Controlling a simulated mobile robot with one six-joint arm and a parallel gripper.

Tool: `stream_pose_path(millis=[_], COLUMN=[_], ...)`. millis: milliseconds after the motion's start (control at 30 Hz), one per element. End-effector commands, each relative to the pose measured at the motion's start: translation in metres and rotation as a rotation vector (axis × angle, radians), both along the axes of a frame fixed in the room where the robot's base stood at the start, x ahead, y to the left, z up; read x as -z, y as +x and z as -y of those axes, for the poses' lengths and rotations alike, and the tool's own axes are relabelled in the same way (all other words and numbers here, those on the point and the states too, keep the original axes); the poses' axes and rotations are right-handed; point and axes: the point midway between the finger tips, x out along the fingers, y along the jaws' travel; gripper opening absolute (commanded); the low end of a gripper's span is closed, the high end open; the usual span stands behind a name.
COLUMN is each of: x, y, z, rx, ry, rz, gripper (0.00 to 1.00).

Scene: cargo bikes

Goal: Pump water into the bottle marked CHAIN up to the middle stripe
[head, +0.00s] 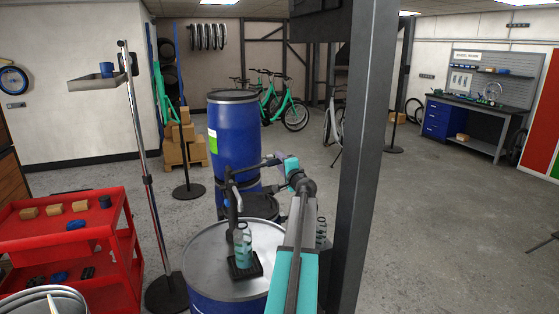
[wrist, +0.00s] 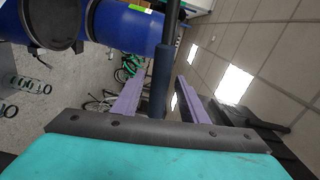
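A ribbed, pale teal bottle (head: 243,252) stands upright on a small black stand (head: 245,270) on a metal drum lid (head: 200,262). Its marking and water level are too small to read. A dark hand pump (head: 232,205) rises behind it, with its lever reaching right. My gripper (head: 274,162) is at the lever's outer end. In the wrist view, my gripper's two purple fingers (wrist: 160,90) stand either side of the dark blue lever grip (wrist: 160,75), with gaps visible on both sides. Another similar bottle (head: 322,233) is partly hidden behind my arm.
A tall blue barrel (head: 235,135) stands behind the pump. A dark post (head: 362,150) rises close to the right of my arm. A red cart (head: 75,228) and a chrome stand (head: 145,165) are on the left.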

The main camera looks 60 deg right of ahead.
Motion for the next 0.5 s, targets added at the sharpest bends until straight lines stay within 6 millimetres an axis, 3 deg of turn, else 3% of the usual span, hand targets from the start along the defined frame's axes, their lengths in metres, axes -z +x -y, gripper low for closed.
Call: stream_pose_path(millis=[500], x=[0.0002], y=[0.01], z=[0.0095], rx=[0.0], ry=[0.001], rz=[0.001], gripper=[0.4])
